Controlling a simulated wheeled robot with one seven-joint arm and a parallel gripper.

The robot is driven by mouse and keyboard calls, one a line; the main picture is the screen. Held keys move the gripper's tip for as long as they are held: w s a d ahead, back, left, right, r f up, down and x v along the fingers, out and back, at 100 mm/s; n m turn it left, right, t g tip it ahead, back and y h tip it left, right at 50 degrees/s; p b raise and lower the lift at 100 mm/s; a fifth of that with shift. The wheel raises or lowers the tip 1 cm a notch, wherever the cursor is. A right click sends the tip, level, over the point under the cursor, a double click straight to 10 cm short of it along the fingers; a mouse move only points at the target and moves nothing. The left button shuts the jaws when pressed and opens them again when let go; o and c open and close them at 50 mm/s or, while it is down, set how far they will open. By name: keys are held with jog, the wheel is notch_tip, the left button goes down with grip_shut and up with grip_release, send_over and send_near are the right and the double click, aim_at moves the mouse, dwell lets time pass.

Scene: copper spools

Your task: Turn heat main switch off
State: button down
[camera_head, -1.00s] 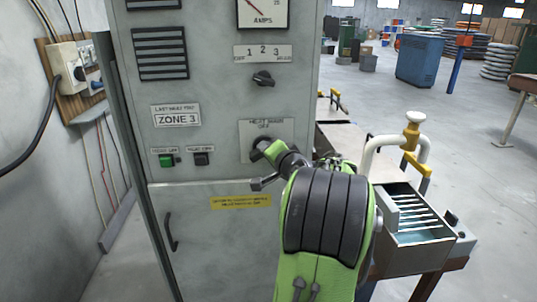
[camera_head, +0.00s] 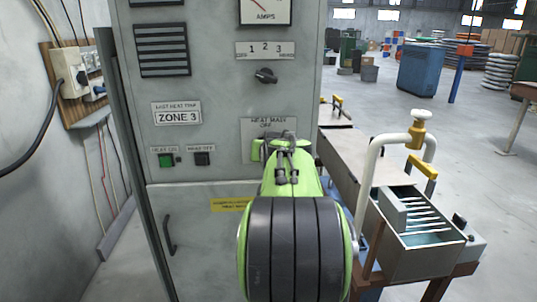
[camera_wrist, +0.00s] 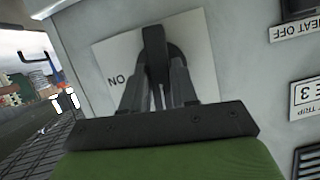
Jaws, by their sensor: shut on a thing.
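The heat main plate (camera_head: 255,124) is on the grey cabinet's front, with "HEAT MAIN" and "OFF" printed at its top. In the wrist view the plate (camera_wrist: 112,58) appears upside down, with "ON" at its left. The black heat main switch knob (camera_wrist: 154,45) stands out from the plate; my gripper hides it in the head view. My gripper (camera_wrist: 158,84) is shut on the knob, with a finger on each side. In the head view my gripper (camera_head: 270,148) and forearm cover most of the plate.
A rotary selector (camera_head: 265,76) sits above the plate. The green heat-on button (camera_head: 166,160) and black heat-off button (camera_head: 202,158) are to its left. A bench (camera_head: 350,155) with a metal tank (camera_head: 425,245) and white pipe (camera_head: 367,180) stands close on the right.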

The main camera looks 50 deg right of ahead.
jog(key=shift+f+n, duration=0.1)
jog(key=shift+n, duration=0.3)
jog(key=shift+a+g, duration=0.1)
jog(key=shift+g, duration=0.2)
jog(key=c, duration=1)
grip_release()
jog(key=shift+o, duration=0.2)
jog(key=v, duration=1.5)
jog(key=shift+s+a, duration=0.2)
jog(key=shift+a, duration=0.2)
